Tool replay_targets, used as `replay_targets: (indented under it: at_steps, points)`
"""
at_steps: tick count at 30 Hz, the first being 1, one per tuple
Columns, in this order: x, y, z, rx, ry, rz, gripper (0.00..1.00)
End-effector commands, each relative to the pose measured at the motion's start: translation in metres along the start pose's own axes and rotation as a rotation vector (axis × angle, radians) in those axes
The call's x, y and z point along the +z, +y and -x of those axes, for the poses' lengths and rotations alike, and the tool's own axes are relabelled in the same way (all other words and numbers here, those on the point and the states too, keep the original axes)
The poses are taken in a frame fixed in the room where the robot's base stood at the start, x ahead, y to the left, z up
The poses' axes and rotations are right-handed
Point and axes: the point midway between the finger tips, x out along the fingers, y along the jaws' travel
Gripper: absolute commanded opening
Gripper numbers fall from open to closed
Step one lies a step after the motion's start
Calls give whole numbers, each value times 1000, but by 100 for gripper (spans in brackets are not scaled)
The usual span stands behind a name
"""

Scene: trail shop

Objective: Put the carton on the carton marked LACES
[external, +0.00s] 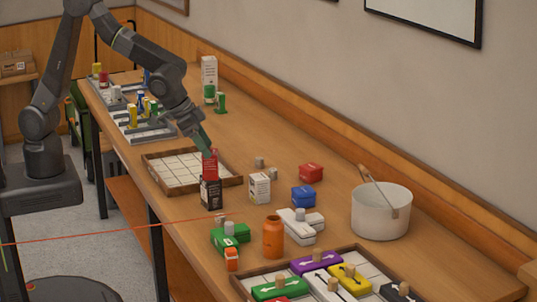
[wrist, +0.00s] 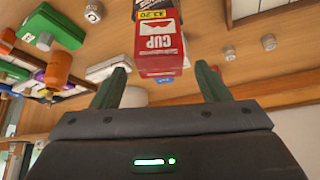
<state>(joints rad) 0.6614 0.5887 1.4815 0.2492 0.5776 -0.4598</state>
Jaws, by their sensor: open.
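A red carton (external: 210,165) stands upright on top of a black carton (external: 210,193) near the tray corner. In the wrist view the red carton (wrist: 160,42) reads CUP, with a yellow price tag and a dark carton (wrist: 150,5) beyond it. My gripper (external: 207,152) is open just at the top of the red carton. In the wrist view its fingertips (wrist: 161,70) lie on either side of the red carton's near end, with gaps. A white carton with dark print (external: 260,187) stands to the right. I cannot read the word LACES on any carton.
A divided wooden tray (external: 234,181) lies just behind the stack. A red box (external: 311,172), a blue box (external: 303,197), white boxes, an orange bottle (external: 273,238) and a green box (external: 230,238) stand nearby. A white bucket (external: 381,212) is at right.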

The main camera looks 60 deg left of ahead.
Motion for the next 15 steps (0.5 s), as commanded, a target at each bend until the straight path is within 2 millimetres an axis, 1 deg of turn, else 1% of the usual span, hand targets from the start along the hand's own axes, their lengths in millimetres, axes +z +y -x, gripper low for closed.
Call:
replay_targets:
  at_steps: [1, 6, 10, 15]
  points:
    - [0, 0, 11, 2, 4, 0, 69]
    - [0, 0, 42, 0, 2, 0, 69]
    - [0, 0, 59, 0, 2, 0, 69]
    - [0, 0, 70, 0, 0, 0, 69]
